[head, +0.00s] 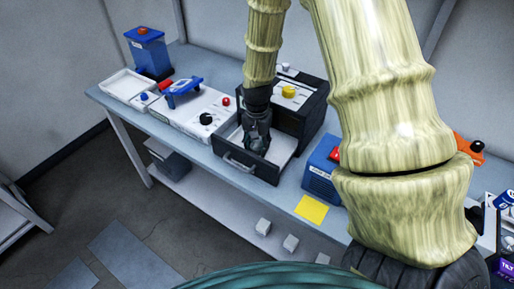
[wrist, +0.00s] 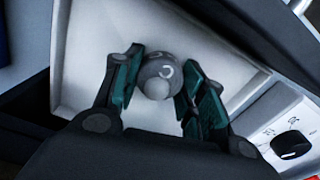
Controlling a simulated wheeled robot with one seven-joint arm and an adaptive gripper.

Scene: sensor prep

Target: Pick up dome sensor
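The dome sensor (wrist: 160,72), a round grey piece with a pale knob and a light curved mark, sits in the pale-floored open drawer (wrist: 75,65) in the wrist view. My gripper (wrist: 163,70) reaches down into the drawer with its two green-padded fingers apart, one on each side of the sensor. The pads are very close to the sensor's sides; I cannot tell whether they touch it. In the head view my gripper (head: 257,145) is inside the pulled-out drawer (head: 240,166), and it mostly hides the sensor there.
The drawer's black cabinet (head: 312,105) with a yellow knob stands close behind. A white panel with a black knob (head: 206,119) is on the left, a blue box (head: 320,180) and yellow note (head: 312,209) on the right. A white tray (head: 125,82) lies farther left.

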